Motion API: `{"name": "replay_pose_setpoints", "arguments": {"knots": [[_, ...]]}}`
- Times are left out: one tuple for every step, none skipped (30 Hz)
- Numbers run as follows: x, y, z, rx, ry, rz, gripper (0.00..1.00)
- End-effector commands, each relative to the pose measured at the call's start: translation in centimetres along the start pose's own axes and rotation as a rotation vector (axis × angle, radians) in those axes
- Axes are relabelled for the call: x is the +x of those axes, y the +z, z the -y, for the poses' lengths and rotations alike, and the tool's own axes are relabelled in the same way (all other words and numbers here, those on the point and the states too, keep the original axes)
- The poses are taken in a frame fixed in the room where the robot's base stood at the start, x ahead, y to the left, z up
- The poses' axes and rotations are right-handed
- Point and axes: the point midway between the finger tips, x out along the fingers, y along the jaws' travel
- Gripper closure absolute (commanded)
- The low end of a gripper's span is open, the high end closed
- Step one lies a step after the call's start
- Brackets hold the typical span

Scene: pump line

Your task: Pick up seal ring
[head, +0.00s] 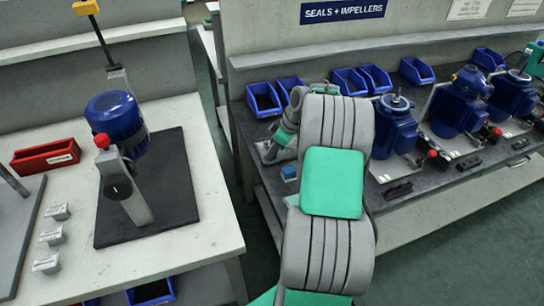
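I cannot make out a seal ring in the head view. My arm reaches over the dark-topped bench (384,224) under the "SEALS + IMPELLERS" sign (343,10). My gripper (268,154) is low at the left end of this bench, in front of the blue bins. It is small and partly hidden by my own wrist, so its fingers and anything between them cannot be told. A small blue block-like thing (289,173) lies on the bench just right of and nearer than my gripper.
Blue open bins (263,99) line the bench's back; their contents are unclear. Several blue pump units (394,128) stand on its right. On the left, a pale table (180,245) holds a blue motor (117,118) on a stand, a black mat (172,195) and a red bin (45,157).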

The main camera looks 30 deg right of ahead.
Motion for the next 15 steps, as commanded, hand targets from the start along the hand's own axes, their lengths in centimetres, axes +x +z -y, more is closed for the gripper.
{"name": "replay_pose_setpoints", "arguments": {"knots": [[0.39, -0.04, -0.01, 0.0, 0.001, 0.001, 0.69], [0.46, -0.04, -0.04, 0.0, 0.002, 0.001, 0.69], [0.45, -0.05, -0.06, 0.0, 0.003, 0.0, 0.69], [0.42, -0.05, -0.06, 0.0, 0.003, 0.0, 0.69], [0.42, -0.04, -0.06, 0.0, 0.003, 0.0, 0.69], [0.41, -0.03, -0.06, 0.0, 0.002, 0.0, 0.69], [0.41, -0.03, -0.06, 0.001, 0.002, 0.0, 0.7], [0.41, -0.03, -0.05, 0.001, 0.002, 0.0, 0.72], [0.41, -0.03, -0.06, 0.001, 0.002, 0.0, 0.75], [0.4, -0.03, -0.06, 0.001, 0.002, 0.0, 0.78], [0.4, -0.02, -0.06, 0.001, 0.002, 0.0, 0.8], [0.4, -0.02, -0.06, 0.001, 0.002, 0.0, 0.84], [0.39, -0.02, -0.06, 0.001, 0.002, 0.0, 0.86], [0.39, -0.02, -0.06, 0.001, 0.002, 0.0, 0.89], [0.39, -0.02, -0.06, 0.001, 0.002, 0.0, 0.92]]}}
